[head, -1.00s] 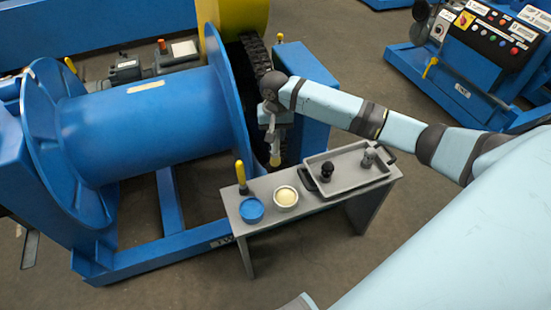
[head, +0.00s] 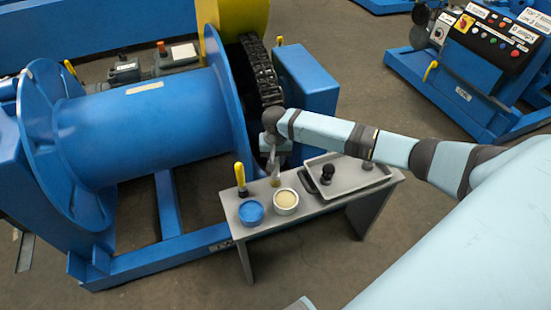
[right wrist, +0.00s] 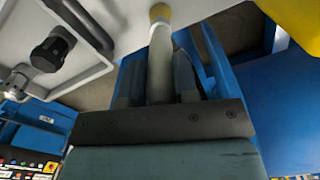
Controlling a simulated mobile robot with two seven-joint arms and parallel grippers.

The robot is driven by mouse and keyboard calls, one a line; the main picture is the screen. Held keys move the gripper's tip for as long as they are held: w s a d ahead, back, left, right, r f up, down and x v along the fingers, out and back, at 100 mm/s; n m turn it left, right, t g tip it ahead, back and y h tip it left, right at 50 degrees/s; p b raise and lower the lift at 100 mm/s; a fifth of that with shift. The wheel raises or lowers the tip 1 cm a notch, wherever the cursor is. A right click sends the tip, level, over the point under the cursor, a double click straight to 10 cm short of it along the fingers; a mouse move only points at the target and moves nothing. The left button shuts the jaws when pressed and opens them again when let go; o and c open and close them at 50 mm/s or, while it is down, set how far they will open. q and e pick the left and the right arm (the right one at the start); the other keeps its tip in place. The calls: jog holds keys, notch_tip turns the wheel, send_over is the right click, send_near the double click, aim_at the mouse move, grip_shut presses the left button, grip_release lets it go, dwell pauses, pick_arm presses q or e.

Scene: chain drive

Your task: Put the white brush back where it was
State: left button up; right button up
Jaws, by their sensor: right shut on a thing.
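My right gripper (head: 273,158) is shut on the white brush, above the back edge of the small grey bench (head: 238,222). The brush (right wrist: 161,60) points away from the fingers in the right wrist view, with a yellowish tip over the pale bench top. In the head view the brush (head: 275,180) hangs roughly upright, just behind the cream-filled pot (head: 286,199). I cannot tell whether its tip touches the bench. My left gripper is not in view.
A blue pot (head: 251,212) and a yellow-handled tool (head: 240,178) stand at the bench's left. A grey tray (head: 349,187) with black-knobbed items fills its right. Behind are the blue drum (head: 145,125), the chain (head: 262,75) and a blue housing (head: 308,85).

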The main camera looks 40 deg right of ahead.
jog(key=shift+f, duration=0.1)
jog(key=o, duration=0.9)
jog(key=shift+o, duration=0.2)
